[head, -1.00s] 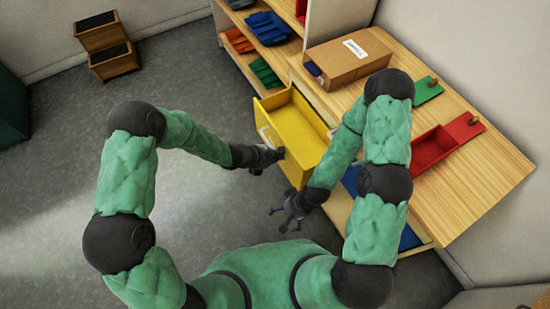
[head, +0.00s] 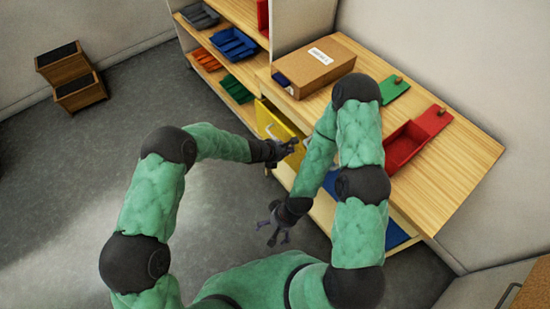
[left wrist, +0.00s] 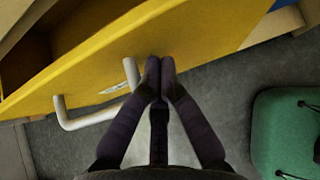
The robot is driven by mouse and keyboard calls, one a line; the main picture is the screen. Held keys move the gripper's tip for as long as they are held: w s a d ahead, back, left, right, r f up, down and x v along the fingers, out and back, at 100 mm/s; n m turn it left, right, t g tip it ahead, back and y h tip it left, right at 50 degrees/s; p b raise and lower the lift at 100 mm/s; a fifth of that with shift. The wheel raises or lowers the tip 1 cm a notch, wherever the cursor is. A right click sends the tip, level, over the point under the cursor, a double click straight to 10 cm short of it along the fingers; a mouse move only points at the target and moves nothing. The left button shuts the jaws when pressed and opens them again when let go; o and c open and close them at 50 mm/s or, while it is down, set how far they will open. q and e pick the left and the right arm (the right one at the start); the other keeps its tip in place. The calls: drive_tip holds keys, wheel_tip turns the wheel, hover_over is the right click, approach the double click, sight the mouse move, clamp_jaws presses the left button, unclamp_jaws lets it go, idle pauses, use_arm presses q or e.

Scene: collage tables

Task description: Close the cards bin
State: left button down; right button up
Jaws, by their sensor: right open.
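The cards bin appears to be the yellow drawer (head: 277,119) under the table top. It stands only slightly out in the head view. In the left wrist view its yellow front (left wrist: 200,35) fills the upper part, with a pale handle (left wrist: 92,115), a small label, and a dark gap behind the top edge. My left gripper (head: 291,147) has its fingers together, with tips (left wrist: 160,65) at the front beside the handle; nothing shows between them. Contact seems likely but is hard to confirm. My right gripper (head: 274,232) is open and empty, low in front of the unit.
The wooden table top (head: 440,170) holds a cardboard box (head: 314,67), a red open bin (head: 406,146) and a green lid (head: 394,89). Shelves with coloured trays (head: 233,44) stand at the back. Blue drawers (head: 397,236) sit right of the yellow one.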

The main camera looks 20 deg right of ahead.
use_arm(q)
drive_tip(key=shift+w+d+r+p, duration=0.15)
drive_tip(key=shift+w+d, duration=0.1)
drive_tip(key=shift+d, duration=0.5)
drive_tip(key=shift+w+d+f+p, duration=0.1)
drive_tip(key=shift+w+d+p, duration=0.15)
drive_tip(key=shift+d, duration=0.5)
drive_tip(key=shift+w+d+r+p, duration=0.1)
drive_tip(key=shift+w+d, duration=0.2)
drive_tip(key=shift+d, duration=0.45)
use_arm(e)
drive_tip(key=shift+r, duration=0.6)
